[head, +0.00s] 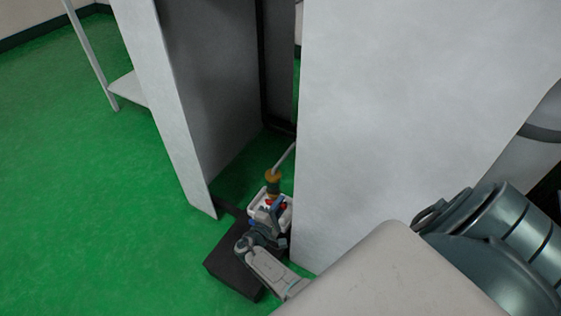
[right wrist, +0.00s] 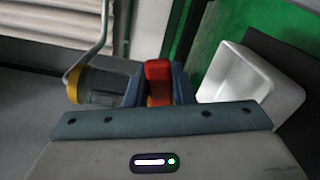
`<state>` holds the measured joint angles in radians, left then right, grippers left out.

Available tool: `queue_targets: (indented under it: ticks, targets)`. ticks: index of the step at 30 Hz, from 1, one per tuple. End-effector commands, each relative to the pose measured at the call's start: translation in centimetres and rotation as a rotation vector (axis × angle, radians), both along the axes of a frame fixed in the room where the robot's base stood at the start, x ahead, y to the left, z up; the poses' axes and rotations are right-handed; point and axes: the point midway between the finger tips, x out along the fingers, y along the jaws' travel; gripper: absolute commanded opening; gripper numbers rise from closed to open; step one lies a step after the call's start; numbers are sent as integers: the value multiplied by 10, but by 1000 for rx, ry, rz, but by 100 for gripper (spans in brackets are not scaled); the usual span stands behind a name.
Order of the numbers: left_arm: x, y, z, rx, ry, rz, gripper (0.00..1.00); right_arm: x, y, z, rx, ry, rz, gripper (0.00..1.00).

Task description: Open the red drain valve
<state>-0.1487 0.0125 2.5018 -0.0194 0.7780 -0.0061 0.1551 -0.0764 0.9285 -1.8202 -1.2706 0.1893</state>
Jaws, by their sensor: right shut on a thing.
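The red drain valve (right wrist: 158,77) shows in the right wrist view between the two blue-grey fingers of my right gripper (right wrist: 159,90), which is shut on it. In the head view the right gripper (head: 270,216) is low down in the gap between the white panels, and only small bits of red show there. Beside the valve is a fitting with a yellow-orange collar (right wrist: 72,84) and a pale pipe (right wrist: 97,50); in the head view the collar (head: 272,175) stands just above the gripper. My left gripper is not in view.
A white open container (right wrist: 250,82) stands right of the gripper in the wrist view. In the head view a dark block (head: 232,272) lies on the green floor below it. Tall white panels (head: 390,120) (head: 165,100) stand on both sides. The green floor at left is clear.

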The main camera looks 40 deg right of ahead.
Motion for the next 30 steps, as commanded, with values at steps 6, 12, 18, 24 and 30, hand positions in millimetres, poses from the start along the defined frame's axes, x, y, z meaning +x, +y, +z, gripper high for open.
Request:
queue_targets:
  ticks: [6, 12, 18, 24, 30]
  targets:
    - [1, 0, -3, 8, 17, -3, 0, 1, 1, 2, -20, 50, 0, 0]
    - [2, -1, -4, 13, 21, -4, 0, 1, 1, 2, -19, 49, 0, 0]
    - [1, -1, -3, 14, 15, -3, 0, 1, 1, 2, -19, 48, 0, 44]
    - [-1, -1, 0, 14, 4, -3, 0, 0, 1, 2, -20, 48, 0, 44]
    - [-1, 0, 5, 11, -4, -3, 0, -8, 21, 2, -16, 50, 0, 44]
